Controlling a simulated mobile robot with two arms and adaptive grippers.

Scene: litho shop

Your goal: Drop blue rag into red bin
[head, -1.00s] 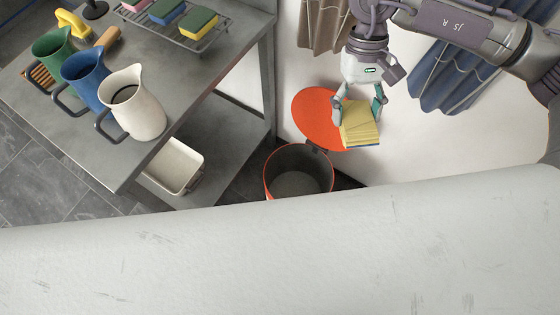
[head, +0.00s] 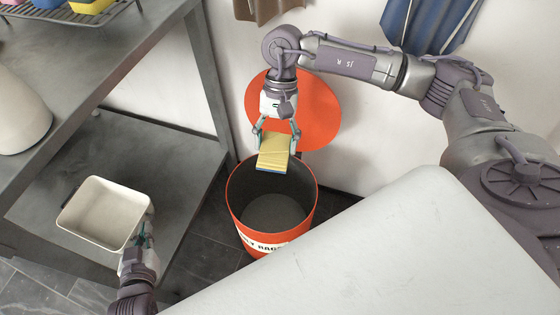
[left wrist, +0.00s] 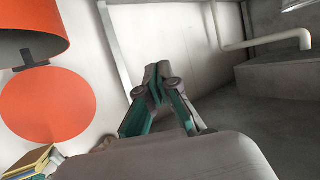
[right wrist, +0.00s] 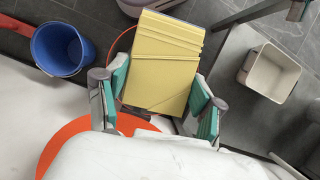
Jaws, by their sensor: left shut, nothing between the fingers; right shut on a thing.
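The red bin (head: 262,240) stands open on the floor, its round orange-red lid (head: 318,110) raised behind it against the wall. My right gripper (head: 275,138) is shut on a yellow layered block with a blue lower edge (head: 274,152), held above the bin's opening near its back rim. The block fills the middle of the right wrist view (right wrist: 165,62) and hides much of the bin. No separate loose blue rag shows; a blue cloth (head: 432,22) hangs on the wall. My left gripper (head: 142,238) is shut and empty, beside a cream tub, away from the bin.
The cream tub (head: 70,218) sits on the lower shelf (head: 165,225) of a grey metal table (head: 100,60) left of the bin. A blue bucket (right wrist: 60,48) shows in the right wrist view. A pale surface (head: 400,250) covers the lower right foreground.

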